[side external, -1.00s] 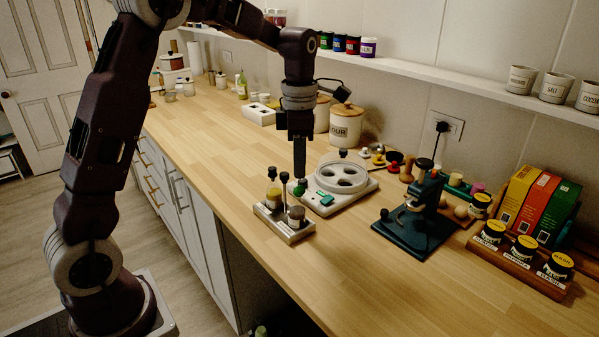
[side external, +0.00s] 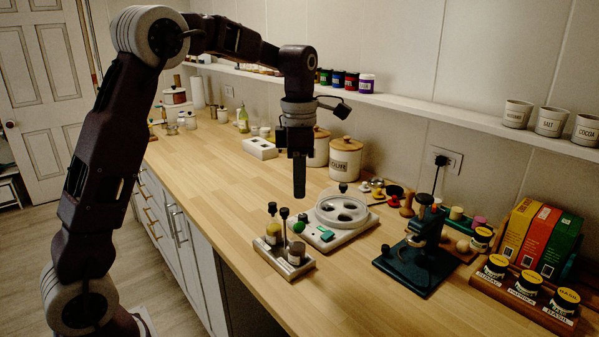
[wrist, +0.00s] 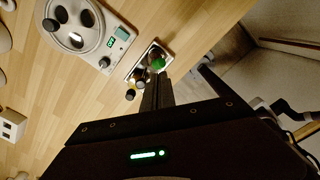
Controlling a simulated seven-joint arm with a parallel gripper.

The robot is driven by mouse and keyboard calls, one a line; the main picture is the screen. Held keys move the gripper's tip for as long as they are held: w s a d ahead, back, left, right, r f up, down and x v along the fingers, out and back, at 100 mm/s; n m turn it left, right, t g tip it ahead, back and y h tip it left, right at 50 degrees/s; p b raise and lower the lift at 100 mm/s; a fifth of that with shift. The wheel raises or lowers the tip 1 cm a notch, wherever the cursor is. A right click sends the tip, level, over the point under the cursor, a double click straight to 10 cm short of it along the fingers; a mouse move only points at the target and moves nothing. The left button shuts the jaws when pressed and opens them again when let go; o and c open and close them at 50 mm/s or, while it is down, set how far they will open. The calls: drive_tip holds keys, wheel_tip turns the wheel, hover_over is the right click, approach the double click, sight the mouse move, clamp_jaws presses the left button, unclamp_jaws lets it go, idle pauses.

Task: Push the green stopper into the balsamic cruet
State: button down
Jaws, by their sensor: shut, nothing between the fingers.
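The green stopper (side external: 298,227) is a round green knob above the front-right part of the metal cruet stand (side external: 273,257). It also shows in the wrist view (wrist: 158,63), just beyond my fingertips. Below it in the side view is a small dark-topped cruet with a pale label (side external: 296,254); I cannot tell how deep the stopper sits in it. A cruet with yellowish contents (side external: 273,234) stands at the left of the stand, with dark-knobbed stoppers nearby. My gripper (side external: 299,195) is shut and empty, pointing down above the green stopper, with a visible gap.
A white device with a round carousel (side external: 343,212) stands close behind the stand. A dark green press (side external: 414,253) is to the right, with a rack of labelled jars (side external: 527,287) beyond. Canisters (side external: 345,158) stand by the wall. The counter left of the stand is clear.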

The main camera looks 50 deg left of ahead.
sight(300, 222)
drive_tip(key=shift+f, duration=2.95)
drive_tip(key=shift+f, duration=0.35)
drive_tip(key=shift+r, duration=1.8)
drive_tip(key=s+d+r+m+t, duration=0.2)
drive_tip(key=s+d+r+m, duration=0.2)
drive_tip(key=s+r+m, duration=0.6)
drive_tip(key=s+d+f+m+t, duration=0.1)
drive_tip(key=s+d+f+m, duration=0.1)
drive_tip(key=s+m, duration=0.6)
drive_tip(key=s+d+f+m+t, duration=0.2)
drive_tip(key=s+m, duration=0.5)
drive_tip(key=m, duration=0.3)
drive_tip(key=shift+s+d+f+m+t, duration=0.2)
drive_tip(key=shift+s+d+m+t, duration=0.05)
drive_tip(key=shift+s+m+t, duration=0.1)
